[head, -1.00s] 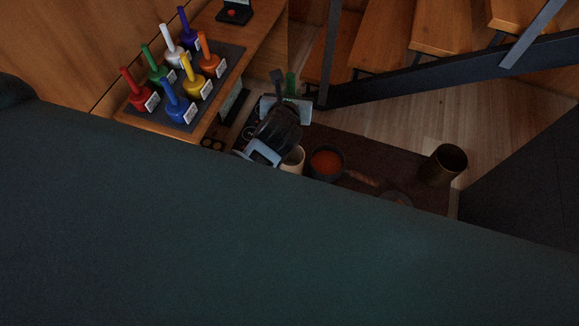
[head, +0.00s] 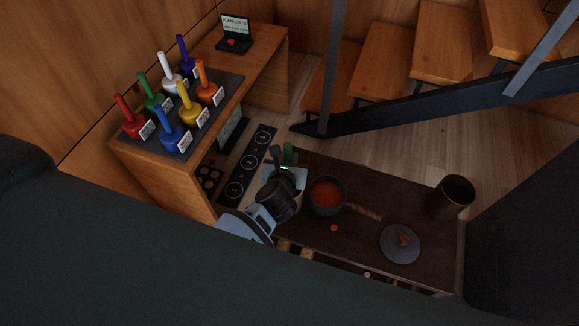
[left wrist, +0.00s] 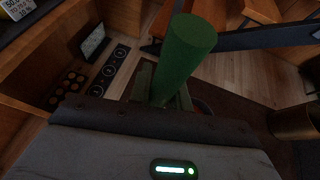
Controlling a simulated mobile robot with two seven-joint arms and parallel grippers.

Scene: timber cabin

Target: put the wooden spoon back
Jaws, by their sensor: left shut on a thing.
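My left gripper (head: 286,172) is over the left end of the dark table (head: 300,160), left of the pot of red-orange contents (head: 327,196). It is shut on a green cylindrical handle (left wrist: 183,55), which rises between its fingers in the left wrist view. The green handle (head: 290,154) shows small in the head view. The lower part of the held thing is hidden, so I cannot tell whether it is the wooden spoon. No other spoon is clearly visible. My right gripper is not in view.
A grey lid (head: 399,245) lies on the table's right part, with a brass-coloured cylindrical container (head: 453,196) behind it. Several coloured bell-shaped items stand on a grey mat (head: 232,84) on the wooden counter. A large dark shape hides the lower head view.

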